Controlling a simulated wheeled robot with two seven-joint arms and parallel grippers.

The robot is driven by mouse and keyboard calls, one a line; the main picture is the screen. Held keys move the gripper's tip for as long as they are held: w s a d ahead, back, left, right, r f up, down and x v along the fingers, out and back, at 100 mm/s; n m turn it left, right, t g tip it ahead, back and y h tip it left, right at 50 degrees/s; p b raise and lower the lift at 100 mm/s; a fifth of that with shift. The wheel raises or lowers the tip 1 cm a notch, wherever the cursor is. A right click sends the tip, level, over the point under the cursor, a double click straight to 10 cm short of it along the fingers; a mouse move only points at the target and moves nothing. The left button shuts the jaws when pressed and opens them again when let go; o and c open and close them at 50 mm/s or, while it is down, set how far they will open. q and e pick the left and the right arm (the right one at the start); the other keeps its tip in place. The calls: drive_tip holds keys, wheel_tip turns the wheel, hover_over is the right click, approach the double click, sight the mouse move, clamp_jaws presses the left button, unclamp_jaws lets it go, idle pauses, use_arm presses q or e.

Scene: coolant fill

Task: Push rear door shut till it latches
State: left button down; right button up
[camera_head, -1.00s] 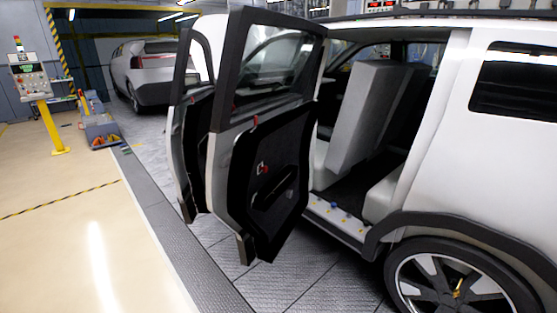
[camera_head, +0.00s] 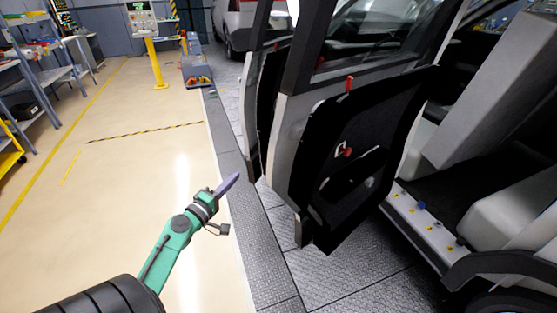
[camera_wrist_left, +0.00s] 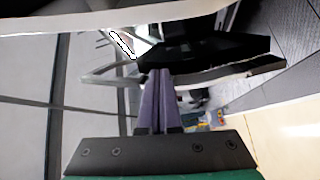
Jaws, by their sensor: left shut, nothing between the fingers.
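The rear door (camera_head: 318,195) of the white car stands wide open. Its black inner trim, red pull tab and window frame face me. A second open door (camera_head: 262,115), the front one, stands just behind it. My left gripper (camera_head: 230,183) is shut and empty, with purple fingers, over the walkway to the left of the rear door's outer edge. It appears apart from the door. In the left wrist view my shut fingers (camera_wrist_left: 161,75) point at dark and pale car parts that I cannot clearly name. My right gripper is not in view.
The door opening shows the sill (camera_head: 428,220) and a grey seat (camera_head: 500,95). A control post (camera_head: 152,50) and a low floor unit (camera_head: 196,72) stand at the back. Shelving (camera_head: 40,75) lines the left. The beige floor is clear.

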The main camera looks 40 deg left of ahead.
use_arm(q)
drive_tip(key=w+d+p, duration=0.3)
drive_tip(key=w+p, duration=0.1)
drive_tip(key=w, duration=0.4)
drive_tip(key=shift+r, duration=0.2)
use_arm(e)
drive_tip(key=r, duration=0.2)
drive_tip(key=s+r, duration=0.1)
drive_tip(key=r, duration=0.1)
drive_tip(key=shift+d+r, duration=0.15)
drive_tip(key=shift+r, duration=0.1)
use_arm(q)
drive_tip(key=shift+w+a, duration=0.1)
drive_tip(key=shift+w, duration=0.05)
drive_tip(key=shift+p, duration=0.3)
